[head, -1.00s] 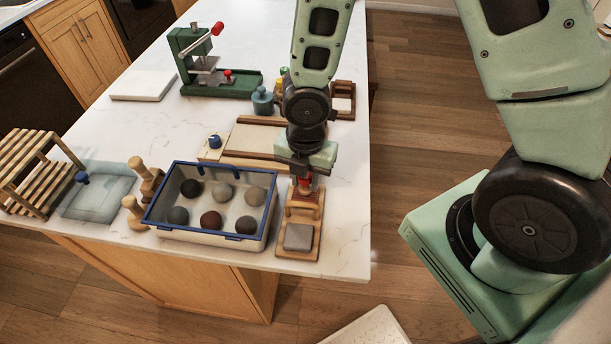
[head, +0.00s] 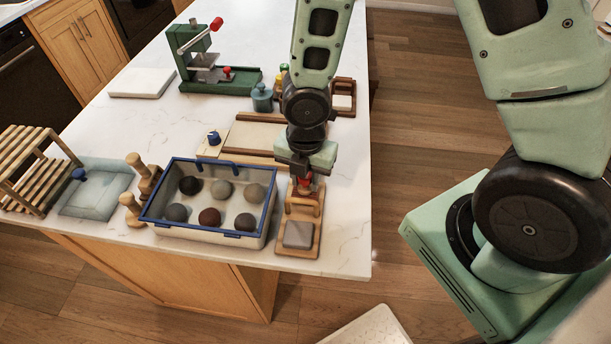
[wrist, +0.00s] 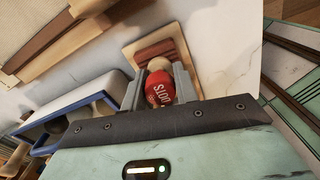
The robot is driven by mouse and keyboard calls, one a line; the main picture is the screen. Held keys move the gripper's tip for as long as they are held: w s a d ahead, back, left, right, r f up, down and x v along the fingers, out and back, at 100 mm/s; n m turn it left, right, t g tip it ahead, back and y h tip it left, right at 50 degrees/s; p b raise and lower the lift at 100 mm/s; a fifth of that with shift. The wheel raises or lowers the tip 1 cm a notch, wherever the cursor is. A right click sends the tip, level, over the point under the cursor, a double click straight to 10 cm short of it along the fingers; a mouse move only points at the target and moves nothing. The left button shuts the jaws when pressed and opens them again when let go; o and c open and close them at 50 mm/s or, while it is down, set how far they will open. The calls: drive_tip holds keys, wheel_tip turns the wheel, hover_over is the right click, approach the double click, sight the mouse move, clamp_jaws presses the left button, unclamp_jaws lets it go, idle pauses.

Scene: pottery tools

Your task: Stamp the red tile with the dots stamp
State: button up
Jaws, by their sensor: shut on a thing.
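My gripper (wrist: 159,88) is shut on the red knob of the dots stamp (wrist: 160,86); the knob bears the letters DOTS. A pale round part of the stamp shows just beyond the knob. In the head view the red knob (head: 305,180) shows under my gripper, over the far part of a small wooden board (head: 284,247). In the wrist view a reddish-brown grooved piece lies on a wooden board beyond the stamp; I cannot tell whether it is the red tile. The stamp's face is hidden, so contact cannot be told.
A grey block (head: 298,235) lies on the board's near end, with a wooden bar (head: 302,206) behind it. A blue-rimmed tray (head: 205,235) of several clay balls stands close on the left. A green press (head: 222,80) stands farther back. The counter's right edge is near.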

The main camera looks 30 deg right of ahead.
drive_tip(key=shift+r, duration=0.1)
idle(0.5)
wheel_tip(320, 180, up, 6)
drive_tip(key=p, duration=0.6)
drive_tip(key=shift+s, duration=0.1)
idle(0.4)
